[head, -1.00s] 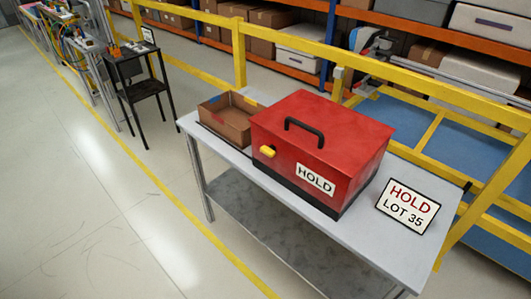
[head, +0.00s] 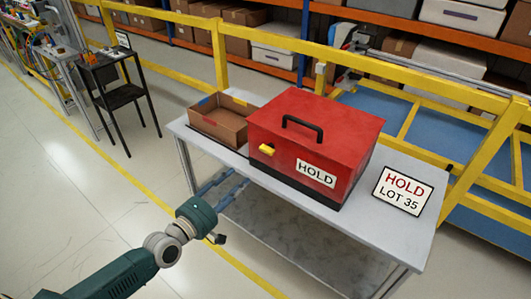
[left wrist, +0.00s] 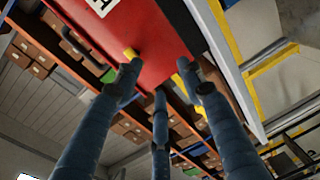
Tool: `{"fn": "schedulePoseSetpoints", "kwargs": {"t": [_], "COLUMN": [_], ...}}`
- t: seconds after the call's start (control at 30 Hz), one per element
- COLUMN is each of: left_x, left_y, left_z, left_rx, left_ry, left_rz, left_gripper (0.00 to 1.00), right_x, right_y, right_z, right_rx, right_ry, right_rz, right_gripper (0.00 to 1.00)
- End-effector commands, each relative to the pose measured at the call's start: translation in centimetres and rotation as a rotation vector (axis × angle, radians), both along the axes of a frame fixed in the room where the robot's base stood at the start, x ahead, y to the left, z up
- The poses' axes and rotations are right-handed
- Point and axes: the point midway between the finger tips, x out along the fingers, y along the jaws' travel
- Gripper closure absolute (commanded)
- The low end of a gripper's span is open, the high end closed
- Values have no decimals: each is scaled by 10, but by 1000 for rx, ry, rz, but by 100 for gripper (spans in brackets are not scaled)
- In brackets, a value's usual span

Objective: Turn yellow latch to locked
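The yellow latch (head: 267,150) sits on the left part of the front face of the red box (head: 325,125). It lies roughly sideways, slightly tilted. In the left wrist view, a piece of the latch (left wrist: 131,53) shows just beyond one fingertip. My left gripper (head: 228,185) is in front of the table edge, below and left of the latch, apart from it. Its blue fingers are spread with nothing between them, as the left wrist view (left wrist: 165,85) shows. My right gripper is not in view.
The red box has a black top handle (head: 303,128) and a HOLD label. It stands on a grey table (head: 400,235). An open brown bin (head: 221,124) is left of it, a HOLD LOT 35 sign (head: 403,190) right. A yellow rail (head: 420,90) runs behind.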

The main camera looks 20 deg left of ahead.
Motion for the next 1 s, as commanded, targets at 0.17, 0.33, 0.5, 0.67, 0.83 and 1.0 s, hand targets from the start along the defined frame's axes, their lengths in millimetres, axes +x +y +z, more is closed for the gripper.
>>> {"fn": "schedulePoseSetpoints", "kwargs": {"t": [0.17,0.33,0.5,0.67,0.83,1.0], "left_x": [2,20,51,78,96,102], "left_y": [-14,-21,-32,-42,-48,-51], "left_z": [45,49,49,48,46,45], "left_rx": [-136,-145,-143,-139,-139,-139], "left_ry": [-32,-35,-36,-35,-32,-31], "left_rz": [-31,-30,-31,-31,-31,-32], "left_gripper": [60,60,60,60,60,60], "right_x": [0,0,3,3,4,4], "right_y": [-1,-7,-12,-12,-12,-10], "right_z": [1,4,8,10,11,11], "right_rx": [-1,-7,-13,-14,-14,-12], "right_ry": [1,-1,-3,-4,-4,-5], "right_rz": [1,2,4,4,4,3], "right_gripper": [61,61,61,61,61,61]}}
